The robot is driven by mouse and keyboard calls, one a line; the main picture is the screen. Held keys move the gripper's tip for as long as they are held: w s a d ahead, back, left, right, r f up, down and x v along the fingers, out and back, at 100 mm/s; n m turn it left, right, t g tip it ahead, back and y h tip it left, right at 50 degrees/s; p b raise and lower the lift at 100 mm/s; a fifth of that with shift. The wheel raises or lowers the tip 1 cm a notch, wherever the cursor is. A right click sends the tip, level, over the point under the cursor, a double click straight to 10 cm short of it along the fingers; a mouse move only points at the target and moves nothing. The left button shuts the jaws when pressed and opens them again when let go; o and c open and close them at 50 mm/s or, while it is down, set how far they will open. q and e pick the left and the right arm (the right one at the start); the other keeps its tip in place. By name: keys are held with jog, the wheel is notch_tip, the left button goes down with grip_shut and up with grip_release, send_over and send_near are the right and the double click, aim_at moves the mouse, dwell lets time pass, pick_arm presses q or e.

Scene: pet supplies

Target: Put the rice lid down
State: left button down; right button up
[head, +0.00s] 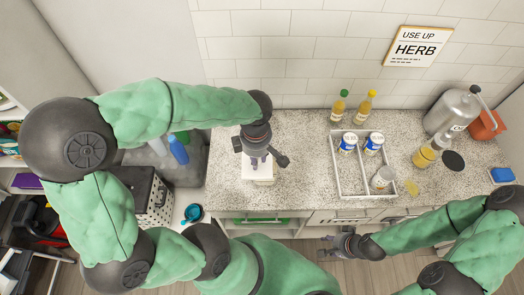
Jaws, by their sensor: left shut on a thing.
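My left gripper (256,162) points down over the counter, left of its middle. It is shut on what seems to be the rice lid, which is mostly hidden by the gripper. A white box-like container (263,176) shows under and around the fingers; I cannot tell where lid and container part. My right gripper (326,248) hangs in front of the counter's front edge, with its fingers apart and nothing between them.
A white divided tray (337,177) holds several white jars. Two bottles (338,107) stand behind it. To the right are a grey canister (452,110), a yellow-topped jar (425,156), a black disc (453,161) and a sponge (412,188). The counter (300,150) between container and tray is clear.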

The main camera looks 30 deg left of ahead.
pick_arm(q)
jog(key=s+d+r, duration=0.1)
jog(key=s+r, duration=0.2)
jog(key=s, duration=0.3)
jog(key=w+a+f+b, duration=0.1)
jog(key=w, duration=0.1)
jog(key=w+a+f+b, duration=0.1)
jog(key=w+a, duration=0.1)
jog(key=w, duration=0.1)
jog(key=w+a+f, duration=0.1)
jog(key=w, duration=0.1)
jog(key=shift+w+a+b, duration=0.2)
jog(key=shift+w+b, duration=0.15)
jog(key=shift+b, duration=0.05)
jog(key=w+a+f+b, duration=0.3)
jog(key=w+a+f, duration=0.35)
jog(key=a, duration=0.25)
jog(key=w+a+f+b, duration=0.2)
jog(key=w+a+f, duration=0.4)
jog(key=a+f, duration=0.3)
jog(key=f, duration=0.7)
jog(key=shift+s+a+f, duration=0.15)
jog(key=shift+a+f, duration=0.15)
jog(key=shift+f, duration=0.3)
